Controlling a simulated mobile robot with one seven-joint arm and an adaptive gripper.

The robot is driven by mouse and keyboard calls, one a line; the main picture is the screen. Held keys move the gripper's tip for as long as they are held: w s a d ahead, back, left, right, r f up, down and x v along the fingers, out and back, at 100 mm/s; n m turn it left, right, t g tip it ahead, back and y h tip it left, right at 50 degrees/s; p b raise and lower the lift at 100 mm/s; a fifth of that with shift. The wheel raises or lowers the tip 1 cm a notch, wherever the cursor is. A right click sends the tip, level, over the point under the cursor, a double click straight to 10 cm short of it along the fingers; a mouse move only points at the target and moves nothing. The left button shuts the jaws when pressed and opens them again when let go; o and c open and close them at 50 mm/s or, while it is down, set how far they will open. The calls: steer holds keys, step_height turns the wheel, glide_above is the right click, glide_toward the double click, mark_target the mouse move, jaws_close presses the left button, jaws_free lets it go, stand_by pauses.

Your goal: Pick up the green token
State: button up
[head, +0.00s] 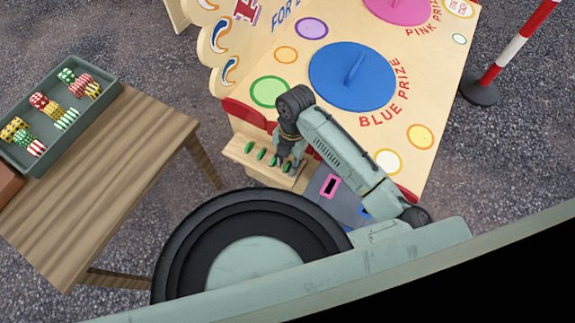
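Several green tokens stand in a row in a light wooden ledge (240,153) on the front of the fairground stall. The leftmost green token (249,147) and the second green token (262,154) are clear of my gripper. The third green token (274,160) is close to its left side. The rightmost green token (286,167) shows at the fingertips. My gripper (287,168) points down over the right end of the ledge. The fingers are small and dark here, so I cannot tell whether they touch or grip that token.
The stall top has a blue disc (345,80) with a handle and a pink disc (398,8). Right of the ledge is a grey panel (340,205) with pink and blue slots. A wooden table (110,165) with a sweets tray (103,80) stands left. A striped post (510,48) stands right.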

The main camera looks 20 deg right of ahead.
jaws_close()
steer(key=shift+r, duration=0.15)
